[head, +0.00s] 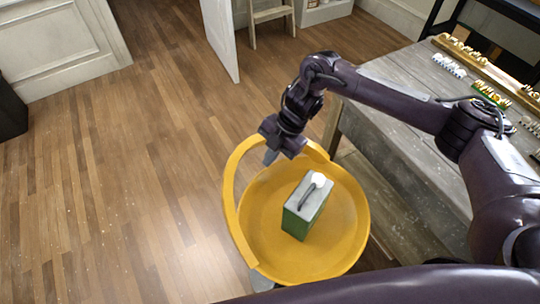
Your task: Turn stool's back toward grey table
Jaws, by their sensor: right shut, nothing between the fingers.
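The yellow stool (345,215) stands on the wood floor, with its round seat seen from above. Its curved back (229,195) runs along the left and upper-left side, away from the grey table (400,150), which is to the right. My right gripper (270,158) is shut and empty, pointing down at the upper-left part of the stool's back. It overlaps the inner edge of the back in the picture; I cannot tell if it touches. My left gripper is not in view.
A green box with a pale top (306,205) stands on the seat, with a white round-ended item on it. Small objects (490,92) line the table's far edge. A white panel (220,35) and a step stool (268,14) are at the back.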

